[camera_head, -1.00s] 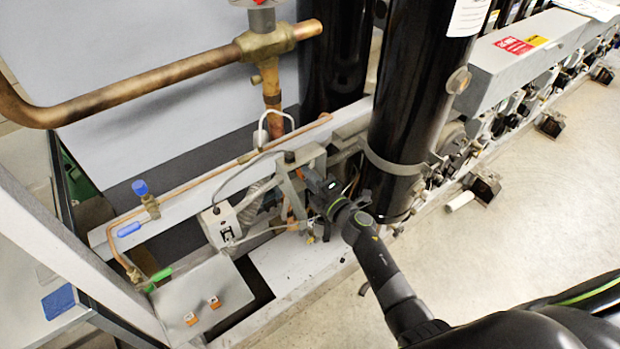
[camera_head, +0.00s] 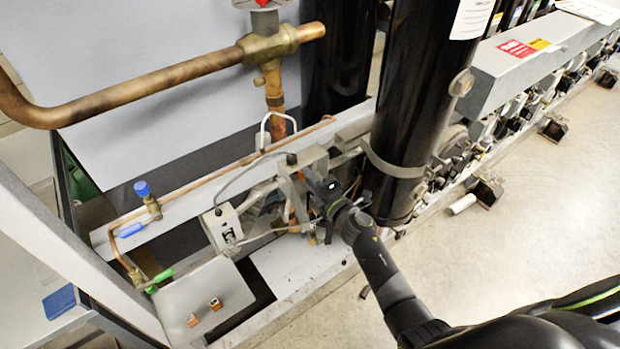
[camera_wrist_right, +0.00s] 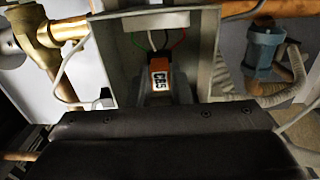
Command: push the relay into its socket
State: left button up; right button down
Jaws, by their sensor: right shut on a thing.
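My right gripper (camera_head: 310,197) reaches in from the lower right to the open grey box beside the black cylinder. In the right wrist view the gripper (camera_wrist_right: 164,92) is shut on the relay (camera_wrist_right: 160,74), a small orange block with a white, dark-lettered label. The relay points into the open grey box (camera_wrist_right: 112,62), where thin green, red and white wires run behind it. The socket itself is hidden behind the relay and fingers, so I cannot tell how deep the relay sits. My left gripper is not in view.
The tall black cylinder (camera_head: 408,95) stands close beside my right wrist. A copper pipe (camera_head: 150,82) crosses above left. Two small orange-and-white blocks (camera_head: 215,303) (camera_head: 191,320) lie on a grey metal plate (camera_head: 180,295). Open floor (camera_head: 540,220) lies to the right.

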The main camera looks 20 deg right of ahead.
jog(key=shift+w, duration=0.2)
jog(key=c, duration=0.8)
grip_release()
jog(key=shift+c, duration=0.2)
jog(key=p+v, duration=0.2)
jog(key=v, duration=0.6)
